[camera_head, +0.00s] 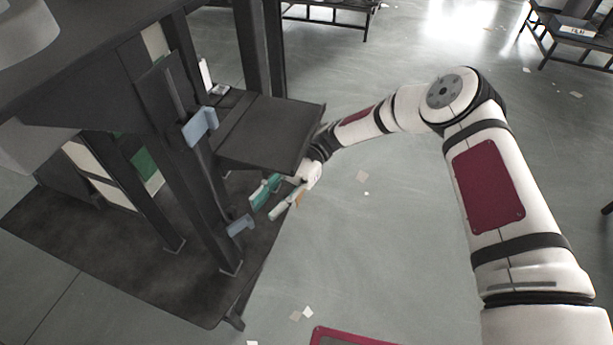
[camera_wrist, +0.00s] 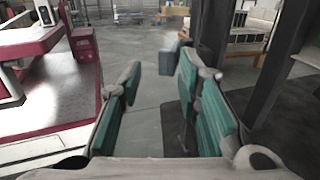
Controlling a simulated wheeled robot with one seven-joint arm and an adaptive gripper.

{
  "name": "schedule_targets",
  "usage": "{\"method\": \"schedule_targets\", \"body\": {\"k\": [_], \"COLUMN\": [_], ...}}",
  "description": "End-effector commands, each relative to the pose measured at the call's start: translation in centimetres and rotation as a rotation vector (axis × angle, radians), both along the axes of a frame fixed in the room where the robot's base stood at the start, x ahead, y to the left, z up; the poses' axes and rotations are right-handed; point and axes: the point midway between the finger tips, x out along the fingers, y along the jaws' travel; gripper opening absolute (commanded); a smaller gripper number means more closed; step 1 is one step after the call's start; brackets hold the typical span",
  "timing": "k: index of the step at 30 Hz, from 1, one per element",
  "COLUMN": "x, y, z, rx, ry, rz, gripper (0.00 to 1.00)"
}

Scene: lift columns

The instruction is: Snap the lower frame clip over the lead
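The lower frame clip (camera_head: 240,225) is a small blue-grey piece low on a dark upright post. A matching upper clip (camera_head: 200,125) sits higher on the post. My gripper (camera_head: 265,208) is beside the lower clip, to its right and apart from it, with its teal-padded fingers pointing toward it. In the wrist view my gripper (camera_wrist: 158,75) is open with nothing between its fingers. A blue-grey piece that looks like the lower clip (camera_wrist: 173,56) shows beyond the fingertips, nearer the right finger. I cannot make out the lead in either view.
A dark shelf (camera_head: 265,128) juts out just above my gripper, close to my wrist. Dark posts (camera_head: 195,185) stand on a black base plate (camera_head: 100,250). The grey floor (camera_head: 370,240) to the right is mostly clear, with a few paper scraps.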

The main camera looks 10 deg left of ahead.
Motion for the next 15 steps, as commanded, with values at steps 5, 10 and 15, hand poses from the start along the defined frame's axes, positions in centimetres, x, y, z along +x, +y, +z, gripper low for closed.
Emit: {"method": "schedule_targets", "body": {"k": [5, 10, 15], "x": [1.0, 1.9, 2.8], "y": [-0.7, -1.3, -1.9], "z": [-0.1, -0.1, 0.0], "rx": [0.0, 0.0, 0.0], "ry": [-0.001, -0.001, 0.0], "rz": [-0.002, -0.002, -0.001], "gripper": [0.31, 0.31, 0.31]}}
